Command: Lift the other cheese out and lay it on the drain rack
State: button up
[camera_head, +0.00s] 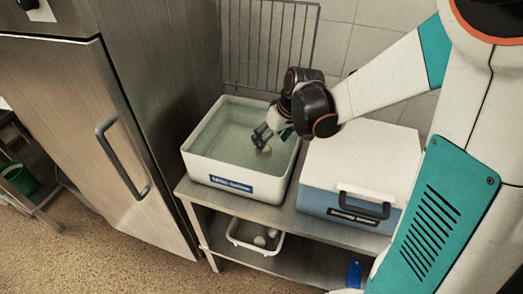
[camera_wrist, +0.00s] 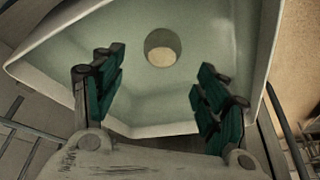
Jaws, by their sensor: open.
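A pale round cheese (camera_head: 266,150) lies in the water of a white tub (camera_head: 215,176) on the stand, near the tub's right side. In the wrist view the cheese (camera_wrist: 161,56) shows at upper middle, inside the tub (camera_wrist: 268,40). My gripper (camera_head: 261,137) is over the tub, fingers pointing down toward the cheese. In the wrist view its two green-padded fingers (camera_wrist: 163,82) are spread apart with nothing between them. The cheese appears beyond the fingertips, between their lines. A white basket (camera_head: 238,242) on the lower shelf holds pale rounded pieces; I cannot tell whether it is the drain rack.
A blue and white cooler box (camera_head: 360,170) with a dark handle stands right of the tub. A wire grid (camera_head: 270,45) stands upright behind the tub. A steel cabinet (camera_head: 150,90) stands close on the left.

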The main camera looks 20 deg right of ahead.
aim_at(266, 148)
jog(key=b+x, duration=0.2)
jog(key=x, duration=0.5)
jog(key=shift+s+f, duration=0.15)
jog(key=shift+f, duration=0.1)
jog(key=shift+r, duration=0.1)
jog(key=c, duration=1.2)
